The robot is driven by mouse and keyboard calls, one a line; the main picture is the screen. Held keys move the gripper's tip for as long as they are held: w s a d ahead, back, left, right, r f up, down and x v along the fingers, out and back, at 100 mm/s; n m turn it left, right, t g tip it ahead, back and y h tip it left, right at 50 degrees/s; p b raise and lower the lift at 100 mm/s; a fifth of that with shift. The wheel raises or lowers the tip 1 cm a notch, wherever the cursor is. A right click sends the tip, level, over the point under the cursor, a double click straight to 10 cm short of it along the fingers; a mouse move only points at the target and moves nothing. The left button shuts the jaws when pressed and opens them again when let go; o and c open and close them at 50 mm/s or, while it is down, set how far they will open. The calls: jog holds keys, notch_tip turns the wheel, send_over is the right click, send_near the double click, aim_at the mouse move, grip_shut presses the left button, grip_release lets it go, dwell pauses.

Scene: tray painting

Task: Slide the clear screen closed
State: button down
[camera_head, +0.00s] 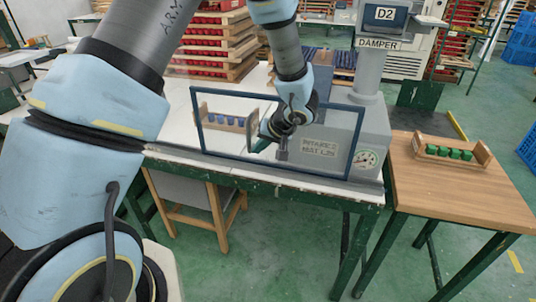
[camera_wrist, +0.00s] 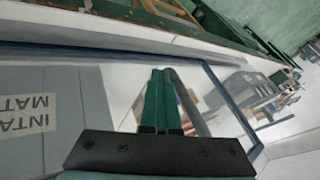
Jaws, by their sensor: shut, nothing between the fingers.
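The clear screen (camera_head: 275,171) is a see-through panel in a dark blue frame, standing along the front edge of the white bench. In the head view it spans from a tray of blue items on the left to the grey machine on the right. Its frame also shows in the wrist view (camera_wrist: 232,98). My gripper (camera_head: 260,145) is at the middle of the screen, partly hidden by my wrist. In the wrist view my green fingers (camera_wrist: 160,72) are together and empty, beside a grey upright bar (camera_wrist: 188,100). I cannot tell whether they touch it.
A wooden tray of blue items (camera_head: 203,118) sits on the white bench (camera_head: 180,130). The grey machine (camera_head: 372,135) has a label and a gauge. A wooden table (camera_head: 480,195) at the right holds a tray of green items (camera_head: 428,150). Stacked red-filled trays (camera_head: 215,50) stand behind.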

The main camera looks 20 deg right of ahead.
jog(key=w+a+b, duration=1.3)
jog(key=w+a, duration=0.6)
jog(key=a, duration=0.4)
jog(key=shift+a, duration=0.35)
